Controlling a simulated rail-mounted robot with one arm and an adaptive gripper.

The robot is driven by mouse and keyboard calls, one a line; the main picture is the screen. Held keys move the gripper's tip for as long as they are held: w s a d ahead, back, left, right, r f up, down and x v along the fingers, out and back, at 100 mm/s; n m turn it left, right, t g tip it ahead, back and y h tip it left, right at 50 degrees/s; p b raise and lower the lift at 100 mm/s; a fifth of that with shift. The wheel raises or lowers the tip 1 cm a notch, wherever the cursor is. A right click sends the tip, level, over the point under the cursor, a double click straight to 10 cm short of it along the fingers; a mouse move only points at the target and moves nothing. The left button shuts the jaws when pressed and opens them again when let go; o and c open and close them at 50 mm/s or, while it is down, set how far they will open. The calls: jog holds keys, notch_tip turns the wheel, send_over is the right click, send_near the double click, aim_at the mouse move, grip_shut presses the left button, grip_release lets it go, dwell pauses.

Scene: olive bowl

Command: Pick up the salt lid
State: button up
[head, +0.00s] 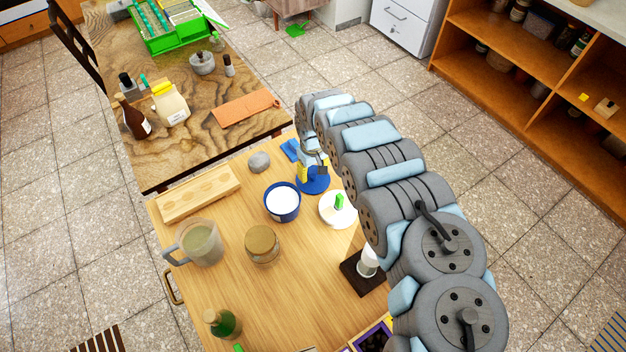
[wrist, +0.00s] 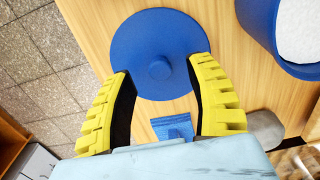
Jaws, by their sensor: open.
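The salt lid is a flat blue disc (head: 315,187) with a small round knob, lying on the light wooden table. It fills the top middle of the wrist view (wrist: 158,28). My gripper (head: 313,170) is over the lid. In the wrist view its yellow fingers (wrist: 162,72) stand apart, their tips reaching over the near part of the lid on either side of the knob. Nothing is held between them. The blue salt pot (head: 282,213), full of white salt, stands open just left of the lid in the head view and at the upper right in the wrist view (wrist: 262,22).
A white dish with a green item (head: 338,209) lies close to the lid. A jar (head: 262,244), a glass mug (head: 200,243) and a wooden board (head: 199,194) stand further left.

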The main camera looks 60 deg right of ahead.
jog(key=shift+f, duration=1.05)
grip_shut()
